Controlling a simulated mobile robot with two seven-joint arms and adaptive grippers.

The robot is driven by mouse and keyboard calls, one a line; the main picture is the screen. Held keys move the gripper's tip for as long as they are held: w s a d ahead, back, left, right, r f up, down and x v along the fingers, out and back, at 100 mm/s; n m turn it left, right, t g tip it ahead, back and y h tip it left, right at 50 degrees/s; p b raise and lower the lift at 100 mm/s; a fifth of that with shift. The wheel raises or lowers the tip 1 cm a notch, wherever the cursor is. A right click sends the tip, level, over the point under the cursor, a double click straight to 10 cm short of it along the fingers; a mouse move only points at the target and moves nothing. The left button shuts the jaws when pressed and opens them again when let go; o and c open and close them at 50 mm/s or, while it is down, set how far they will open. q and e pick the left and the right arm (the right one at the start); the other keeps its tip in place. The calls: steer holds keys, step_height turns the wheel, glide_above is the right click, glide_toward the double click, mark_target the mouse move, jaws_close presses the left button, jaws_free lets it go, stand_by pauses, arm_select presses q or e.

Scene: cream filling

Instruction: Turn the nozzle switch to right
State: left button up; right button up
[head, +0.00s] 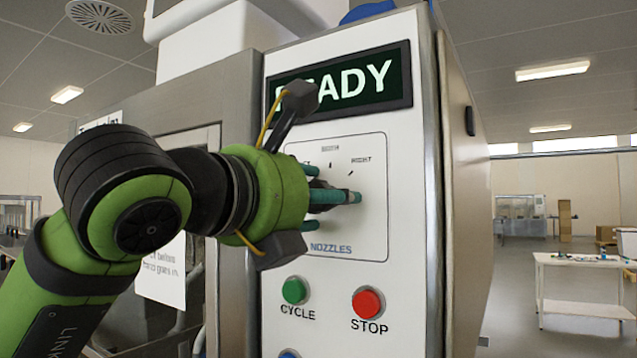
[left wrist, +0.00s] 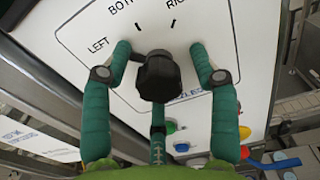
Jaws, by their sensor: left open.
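The nozzle switch is a black knob (left wrist: 158,78) on the white panel (left wrist: 70,30), below the printed words LEFT, BOTH and RIGHT. A small part of the knob sticks out to its upper left, on the LEFT label's side; its exact setting is hard to tell. My left gripper (left wrist: 160,52) is open, with one green finger on each side of the knob and a third finger below it. Contact is not clear. My right gripper is not in view.
A green CYCLE button (head: 294,290) and a red STOP button (head: 368,302) sit below the nozzle panel.

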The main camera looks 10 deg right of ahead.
arm_select(q)
steer(key=shift+c, duration=0.4)
steer(key=c, duration=1.1)
steer(key=shift+f, duration=0.1)
